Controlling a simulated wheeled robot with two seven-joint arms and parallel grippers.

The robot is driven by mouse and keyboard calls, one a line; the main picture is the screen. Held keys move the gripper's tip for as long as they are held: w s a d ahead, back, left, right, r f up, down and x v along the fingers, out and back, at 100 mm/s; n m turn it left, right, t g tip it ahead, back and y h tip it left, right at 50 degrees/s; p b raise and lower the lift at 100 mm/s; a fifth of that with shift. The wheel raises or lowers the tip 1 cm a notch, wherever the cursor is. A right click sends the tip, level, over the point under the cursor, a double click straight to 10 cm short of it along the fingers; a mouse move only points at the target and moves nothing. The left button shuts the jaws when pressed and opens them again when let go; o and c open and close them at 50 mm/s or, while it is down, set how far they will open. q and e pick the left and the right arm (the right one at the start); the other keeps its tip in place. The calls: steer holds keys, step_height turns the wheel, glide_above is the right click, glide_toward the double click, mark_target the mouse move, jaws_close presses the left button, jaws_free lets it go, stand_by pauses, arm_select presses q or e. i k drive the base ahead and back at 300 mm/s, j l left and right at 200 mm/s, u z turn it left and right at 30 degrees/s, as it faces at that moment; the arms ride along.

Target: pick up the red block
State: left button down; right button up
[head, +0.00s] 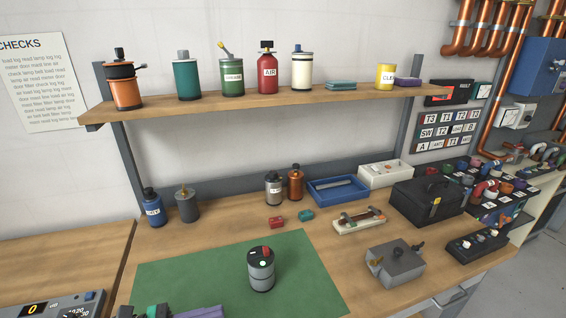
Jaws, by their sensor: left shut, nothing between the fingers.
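A small red block (276,222) lies on the wooden bench just behind the green mat (180,272). A small teal block (306,215) lies close to its right. My right gripper is out of view.
A grey canister (261,272) with a red and white top stands on the mat. A grey box with knobs (395,264), a blue tray (337,190) and a black toolbox (430,200) stand to the right. A shelf (260,99) runs above.

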mark_target(275, 222)
steer(key=k+l, duration=0.35)
steer(key=k, duration=0.15)
steer(key=k+l, duration=0.4)
steer(key=k, duration=0.05)
